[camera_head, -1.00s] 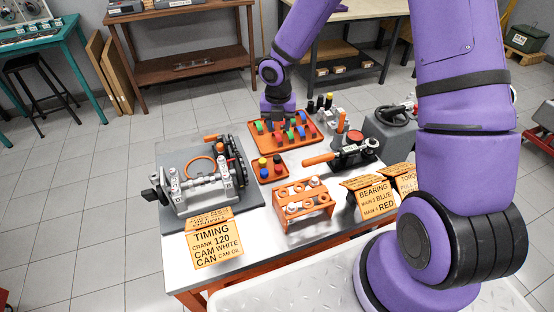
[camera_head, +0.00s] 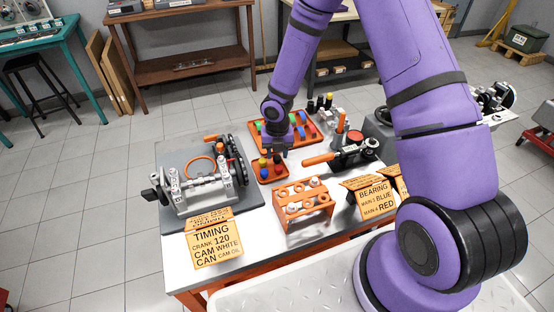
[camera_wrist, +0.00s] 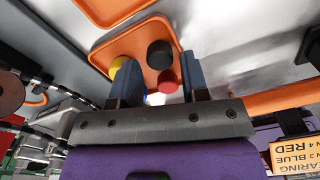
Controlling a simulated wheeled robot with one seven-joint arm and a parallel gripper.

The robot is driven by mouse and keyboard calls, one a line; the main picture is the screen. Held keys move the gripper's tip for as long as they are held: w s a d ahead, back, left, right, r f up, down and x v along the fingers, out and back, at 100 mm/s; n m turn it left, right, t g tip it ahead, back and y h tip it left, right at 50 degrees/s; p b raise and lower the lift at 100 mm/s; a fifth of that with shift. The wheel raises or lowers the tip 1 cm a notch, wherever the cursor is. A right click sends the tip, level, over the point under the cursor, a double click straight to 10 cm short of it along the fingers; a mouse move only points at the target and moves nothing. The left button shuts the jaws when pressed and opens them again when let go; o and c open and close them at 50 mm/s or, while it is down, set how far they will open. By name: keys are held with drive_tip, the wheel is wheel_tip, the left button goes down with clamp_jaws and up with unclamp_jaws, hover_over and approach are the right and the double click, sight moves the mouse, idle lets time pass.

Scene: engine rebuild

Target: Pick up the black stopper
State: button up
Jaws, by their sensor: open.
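The black stopper (camera_wrist: 159,54) stands in the small orange tray (camera_wrist: 134,42) in the wrist view. A yellow stopper (camera_wrist: 118,66) is to its left and a red one (camera_wrist: 167,82) is just below it. A bit of blue shows between the fingers. My gripper (camera_wrist: 161,72) is open and empty, its two fingers on either side of the black and red stoppers in the picture. Contact cannot be made out. In the head view my gripper (camera_head: 275,150) is over the back of the small tray (camera_head: 272,182), and the black stopper is hard to make out beneath it.
A larger orange tray (camera_head: 256,128) with coloured pieces lies behind. A grey engine assembly (camera_head: 203,190) is at left, an orange rack (camera_head: 304,212) in front. An orange-handled tool (camera_head: 318,159) lies close at right. Sign cards (camera_head: 217,245) stand along the front edge.

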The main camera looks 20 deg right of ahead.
sight(277, 156)
drive_tip(key=shift+f, duration=0.8)
drive_tip(key=shift+c, duration=0.2)
clamp_jaws()
wheel_tip(277, 156, up, 10)
